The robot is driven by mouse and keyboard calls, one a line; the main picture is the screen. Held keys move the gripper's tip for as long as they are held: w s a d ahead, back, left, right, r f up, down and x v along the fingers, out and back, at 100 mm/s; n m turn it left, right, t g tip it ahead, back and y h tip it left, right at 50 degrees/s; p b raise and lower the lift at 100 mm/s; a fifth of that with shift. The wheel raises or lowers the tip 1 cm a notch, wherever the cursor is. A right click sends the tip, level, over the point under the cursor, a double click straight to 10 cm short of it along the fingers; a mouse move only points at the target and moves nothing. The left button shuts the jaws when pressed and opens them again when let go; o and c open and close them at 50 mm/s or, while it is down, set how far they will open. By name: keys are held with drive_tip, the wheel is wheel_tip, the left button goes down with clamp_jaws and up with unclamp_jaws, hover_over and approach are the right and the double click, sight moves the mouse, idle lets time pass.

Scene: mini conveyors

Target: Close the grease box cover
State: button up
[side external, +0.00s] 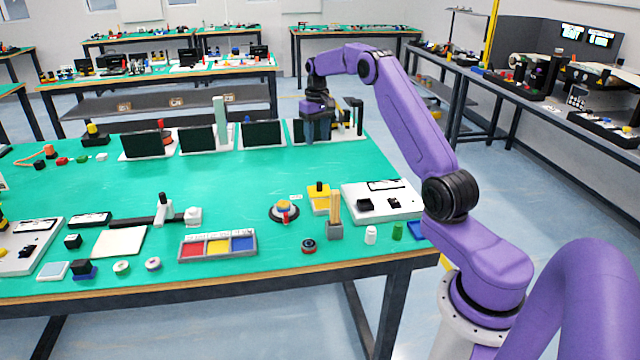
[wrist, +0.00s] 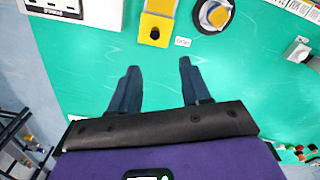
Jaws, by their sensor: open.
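A yellow box with a black knob, which I take for the grease box (side external: 321,205), stands on the green table right of centre in the side view. My gripper (side external: 317,138) is over the back of the table, well apart from the box. In the wrist view my gripper (wrist: 159,66) has its two dark fingers spread, with only green tabletop between them.
A three-colour tray (side external: 218,258) lies in front. Dark screens (side external: 262,134) line the back edge. The table's middle is clear.

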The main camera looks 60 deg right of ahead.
sight(320, 183)
drive_tip(key=f, duration=1.1)
drive_tip(key=d+f, duration=0.1)
drive_tip(key=f, duration=0.5)
drive_tip(key=shift+s+d+f, duration=0.1)
drive_tip(key=shift+s+f, duration=0.05)
drive_tip(key=shift+f, duration=0.2)
clamp_jaws()
